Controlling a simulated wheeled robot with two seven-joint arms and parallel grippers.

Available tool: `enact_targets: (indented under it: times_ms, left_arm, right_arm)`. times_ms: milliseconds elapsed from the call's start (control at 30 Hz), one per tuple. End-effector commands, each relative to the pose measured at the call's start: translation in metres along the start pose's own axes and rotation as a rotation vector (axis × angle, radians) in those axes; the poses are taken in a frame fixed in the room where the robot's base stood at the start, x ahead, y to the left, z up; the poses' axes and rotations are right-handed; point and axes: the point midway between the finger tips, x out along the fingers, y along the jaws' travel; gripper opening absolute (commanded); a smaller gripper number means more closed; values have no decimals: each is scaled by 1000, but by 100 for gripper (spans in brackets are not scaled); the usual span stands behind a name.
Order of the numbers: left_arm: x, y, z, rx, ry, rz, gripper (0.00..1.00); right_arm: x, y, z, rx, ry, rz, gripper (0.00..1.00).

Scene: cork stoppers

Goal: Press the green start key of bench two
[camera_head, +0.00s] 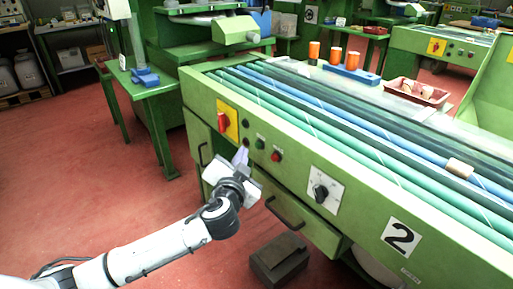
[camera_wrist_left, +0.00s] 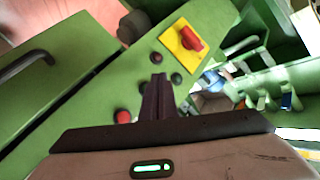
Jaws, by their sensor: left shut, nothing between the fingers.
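Bench two is the green bench (camera_head: 330,195) with the "2" plate (camera_head: 401,237). Its green start key (camera_head: 260,144) sits on the front panel, left of a red key (camera_head: 276,156). My left gripper (camera_head: 242,156) is shut and empty, its tips in front of the panel just left of the green key; I cannot tell whether they touch the panel. In the left wrist view the shut fingers (camera_wrist_left: 158,78) point at the panel, among two dark keys (camera_wrist_left: 155,57) (camera_wrist_left: 177,79) and the red key (camera_wrist_left: 122,116).
A red rotary switch (camera_head: 224,122) on a yellow plate is left of the keys, and a black dial (camera_head: 321,192) is to the right. Drawer handles (camera_head: 284,213) stick out below. A dark block (camera_head: 279,258) stands on the red floor.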

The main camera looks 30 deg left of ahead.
Motion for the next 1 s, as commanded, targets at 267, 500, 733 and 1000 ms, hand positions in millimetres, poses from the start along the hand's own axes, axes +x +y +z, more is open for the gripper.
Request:
enact_targets:
  times_ms: [267, 500, 733, 1000]
  left_arm:
    - [9, 6, -7, 0, 0, 1, 0]
    - [9, 6, -7, 0, 0, 1, 0]
    - [9, 6, -7, 0, 0, 1, 0]
    - [9, 6, -7, 0, 0, 1, 0]
  right_arm:
    - [1, 0, -2, 2, 5, -1, 58]
    - [0, 0, -3, 2, 7, -1, 58]
    - [0, 0, -2, 1, 7, -1, 58]
    - [0, 0, -1, 0, 6, -1, 58]
